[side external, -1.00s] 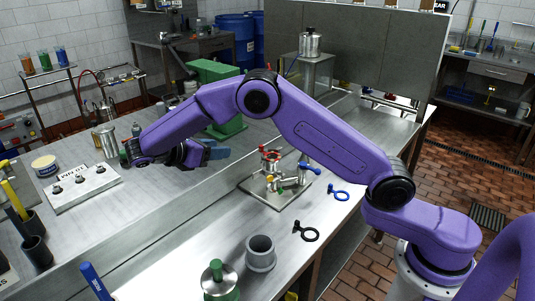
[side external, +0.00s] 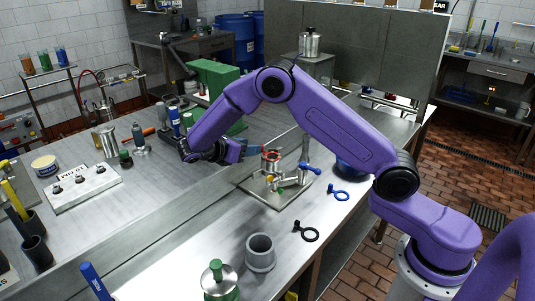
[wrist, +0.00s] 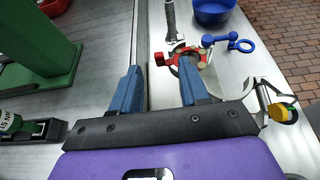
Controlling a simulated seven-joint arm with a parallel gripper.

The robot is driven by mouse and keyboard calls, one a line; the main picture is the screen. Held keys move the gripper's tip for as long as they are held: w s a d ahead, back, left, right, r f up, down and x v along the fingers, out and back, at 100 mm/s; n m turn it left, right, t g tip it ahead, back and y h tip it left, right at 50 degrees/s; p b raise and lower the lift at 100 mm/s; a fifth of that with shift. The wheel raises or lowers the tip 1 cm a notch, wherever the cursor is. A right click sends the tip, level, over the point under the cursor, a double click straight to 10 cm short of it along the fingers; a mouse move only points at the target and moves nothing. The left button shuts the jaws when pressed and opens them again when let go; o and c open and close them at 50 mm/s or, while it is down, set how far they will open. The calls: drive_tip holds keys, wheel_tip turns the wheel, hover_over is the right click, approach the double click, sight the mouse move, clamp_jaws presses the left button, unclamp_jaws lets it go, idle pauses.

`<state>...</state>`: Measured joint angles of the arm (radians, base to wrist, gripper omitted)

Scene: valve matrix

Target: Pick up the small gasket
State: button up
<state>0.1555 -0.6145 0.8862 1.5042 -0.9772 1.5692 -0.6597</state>
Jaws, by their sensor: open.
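A small blue ring with a tab (side external: 338,192), which looks like the small gasket, lies flat on the bench right of the valve fixture. It also shows in the wrist view (wrist: 243,45) at the upper right. A larger black ring with a tab (side external: 307,233) lies nearer the front. My gripper (side external: 261,150) is above the bench beside the red valve part (side external: 270,157), to the left of the blue ring and apart from it. In the wrist view my gripper (wrist: 160,68) has its two blue fingers spread, with nothing held between them.
A green block (side external: 212,82) is behind my arm.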

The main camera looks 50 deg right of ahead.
sight(269, 152)
drive_tip(key=x, duration=0.5)
drive_tip(key=shift+w, duration=0.1)
drive_tip(key=shift+c, duration=0.3)
clamp_jaws()
drive_tip(key=shift+r, duration=0.1)
